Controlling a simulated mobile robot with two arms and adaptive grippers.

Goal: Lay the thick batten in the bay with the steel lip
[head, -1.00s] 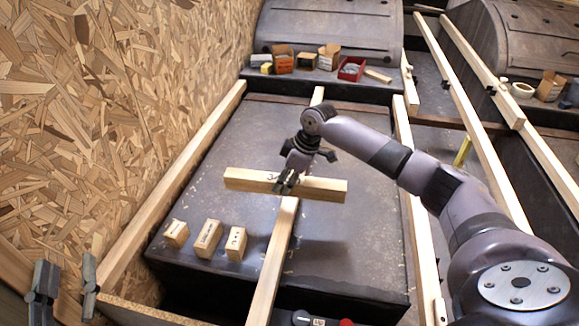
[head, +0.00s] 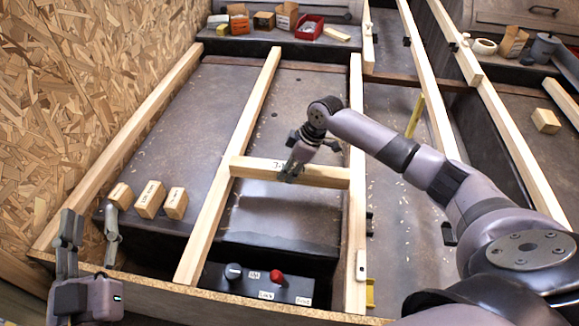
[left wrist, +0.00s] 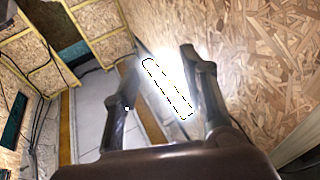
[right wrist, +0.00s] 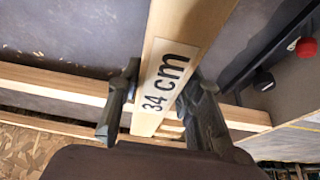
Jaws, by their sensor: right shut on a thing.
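My right gripper (head: 290,172) is shut on a pale wooden batten (head: 325,176). In the right wrist view the batten (right wrist: 187,28) carries a "34 cm" label between the fingers (right wrist: 158,108). In the head view it lies crosswise over the bay (head: 290,125) between the middle rail (head: 243,128) and the right rail (head: 356,130). Its left end meets the middle rail and its right end is close to the right rail. I cannot tell whether it rests or hangs just above. I cannot clearly pick out a steel lip. My left gripper (head: 92,215) is open and empty at lower left.
Three short labelled blocks (head: 149,199) stand in the left bay. A dark control panel with a red knob (head: 276,276) is near the front. Boxes and a red tray (head: 309,27) stand at the back. A chipboard wall (head: 90,80) bounds the left.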

